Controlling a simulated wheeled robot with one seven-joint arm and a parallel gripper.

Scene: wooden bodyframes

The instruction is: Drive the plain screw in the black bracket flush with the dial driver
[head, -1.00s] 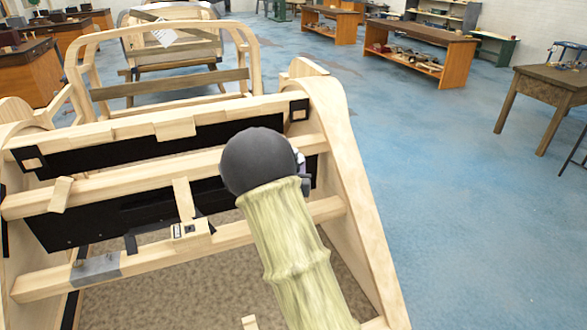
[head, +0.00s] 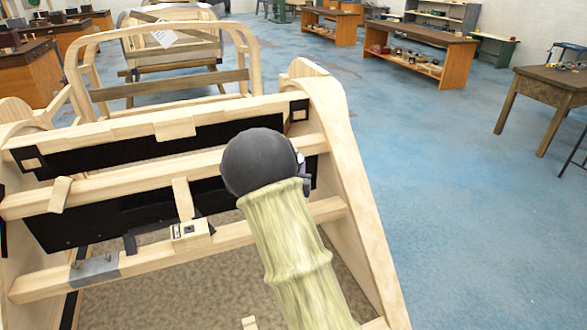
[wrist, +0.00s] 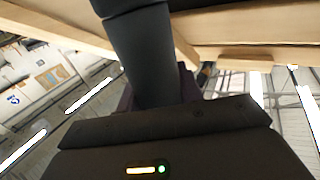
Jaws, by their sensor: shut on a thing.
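My gripper shows in the wrist view (wrist: 157,98) as a dark body with a small lit indicator. It is shut on a thick dark grey cylindrical tool, seemingly the dial driver (wrist: 145,50), which extends toward the top of that view. In the head view my arm's dark ball joint and pale green sleeve cover most of the gripper; only a sliver (head: 305,182) shows beside the right end of the wooden frame. A black bracket (head: 299,104) sits at the frame's upper right corner. I cannot tell whether it is the one with the plain screw. No screw or driver tip is visible.
A second wooden frame (head: 170,60) stands behind. Workbenches (head: 420,52) line the back. The blue floor at right is open.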

